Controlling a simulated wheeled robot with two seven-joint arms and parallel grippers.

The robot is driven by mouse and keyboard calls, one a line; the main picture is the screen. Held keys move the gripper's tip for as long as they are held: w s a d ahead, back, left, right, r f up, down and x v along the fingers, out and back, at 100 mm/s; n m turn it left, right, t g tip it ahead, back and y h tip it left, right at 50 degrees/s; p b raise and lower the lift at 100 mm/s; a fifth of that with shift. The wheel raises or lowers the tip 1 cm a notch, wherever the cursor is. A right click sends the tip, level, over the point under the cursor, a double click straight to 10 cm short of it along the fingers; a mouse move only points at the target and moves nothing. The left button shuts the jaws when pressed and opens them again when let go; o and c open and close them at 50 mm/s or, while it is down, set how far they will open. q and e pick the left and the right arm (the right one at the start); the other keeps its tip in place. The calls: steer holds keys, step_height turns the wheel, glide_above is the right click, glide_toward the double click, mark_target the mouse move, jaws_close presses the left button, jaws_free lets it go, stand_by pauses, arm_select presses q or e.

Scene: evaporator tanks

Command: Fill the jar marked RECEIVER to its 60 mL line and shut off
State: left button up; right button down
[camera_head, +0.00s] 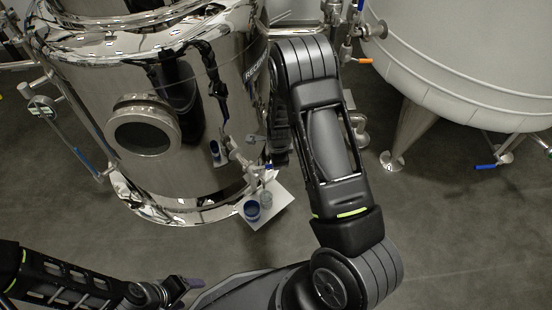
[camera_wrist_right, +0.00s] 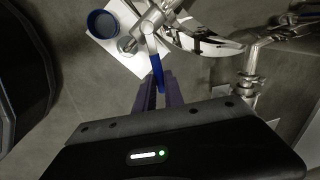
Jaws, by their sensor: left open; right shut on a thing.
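The small metal outlet valve (camera_head: 245,162) is on the front of the shiny tank; it also shows in the right wrist view (camera_wrist_right: 153,17). My right gripper (camera_wrist_right: 160,90) is shut on its blue lever handle (camera_wrist_right: 156,68). In the head view my right arm largely hides that gripper. My left gripper (camera_head: 194,283) is open and empty, low in the head view.
The polished tank (camera_head: 160,120) with a round port fills the left. A pale tank (camera_head: 470,50) on legs stands at the right, with a blue-handled valve (camera_head: 487,166) below. Open grey floor (camera_head: 450,240) lies in front. Pipework (camera_wrist_right: 250,70) runs right in the wrist view.

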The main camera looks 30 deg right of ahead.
stand_by(0.3)
steer(key=c, duration=1.4)
jaws_free()
steer(key=shift+c, duration=0.2)
step_height(320, 180, up, 8)
steer(key=s+p, duration=0.1)
steer(key=p, duration=0.1)
steer(key=shift+s+a+f+p, duration=0.2)
steer(key=shift+a+p, duration=0.1)
steer(key=shift+p, duration=0.05)
